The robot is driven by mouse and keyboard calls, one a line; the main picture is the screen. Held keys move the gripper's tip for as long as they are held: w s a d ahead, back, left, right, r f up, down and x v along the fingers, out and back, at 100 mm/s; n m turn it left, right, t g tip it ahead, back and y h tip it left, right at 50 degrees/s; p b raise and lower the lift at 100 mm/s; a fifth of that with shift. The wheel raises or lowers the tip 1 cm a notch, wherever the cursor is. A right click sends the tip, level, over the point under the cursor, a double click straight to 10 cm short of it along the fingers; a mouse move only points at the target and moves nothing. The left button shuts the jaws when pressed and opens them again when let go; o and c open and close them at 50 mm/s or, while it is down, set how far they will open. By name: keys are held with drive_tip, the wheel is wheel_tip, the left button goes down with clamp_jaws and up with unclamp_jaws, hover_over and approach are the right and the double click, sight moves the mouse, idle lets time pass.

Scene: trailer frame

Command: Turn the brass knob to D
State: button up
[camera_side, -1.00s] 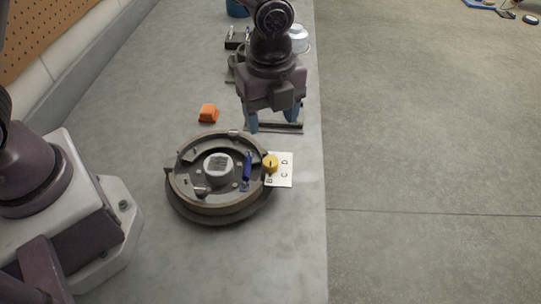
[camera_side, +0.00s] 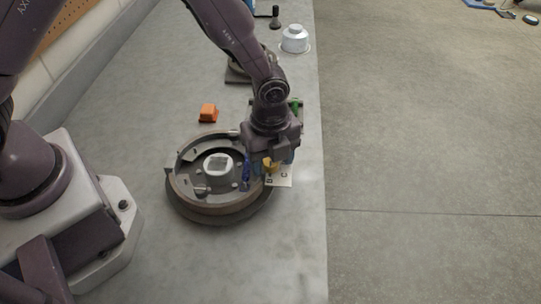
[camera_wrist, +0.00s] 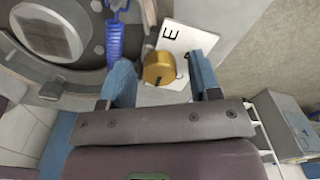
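The brass knob (camera_side: 270,165) stands at the right side of the round drum (camera_side: 222,209), on a white letter card (camera_side: 283,181). In the side view my gripper hides the upper part of the card, and D is not visible. In the wrist view the knob (camera_wrist: 158,67) lies between the two blue fingers of my gripper (camera_wrist: 162,72), with a gap on each side. My gripper is open, pointing down at the knob. An E shows on the card (camera_wrist: 178,38) there; another letter is mostly hidden.
A blue coiled cord (camera_side: 246,168) is close to the knob's left. A pale central hub (camera_side: 218,167) stands inside the drum. An orange block (camera_side: 208,113) lies behind the drum, and a white canister (camera_side: 295,40) stands farther back. The bench edge is just right of the card.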

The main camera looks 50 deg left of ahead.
drive_tip(key=c, duration=0.8)
drive_tip(key=shift+n, duration=0.3)
drive_tip(key=n, duration=0.4)
drive_tip(key=shift+n, duration=0.3)
drive_tip(key=n, duration=0.5)
drive_tip(key=shift+n, duration=0.3)
drive_tip(key=n, duration=0.6)
drive_tip(key=shift+d, duration=0.1)
drive_tip(key=n, duration=0.6)
drive_tip(key=shift+s+n, duration=0.1)
drive_tip(key=shift+n, duration=0.3)
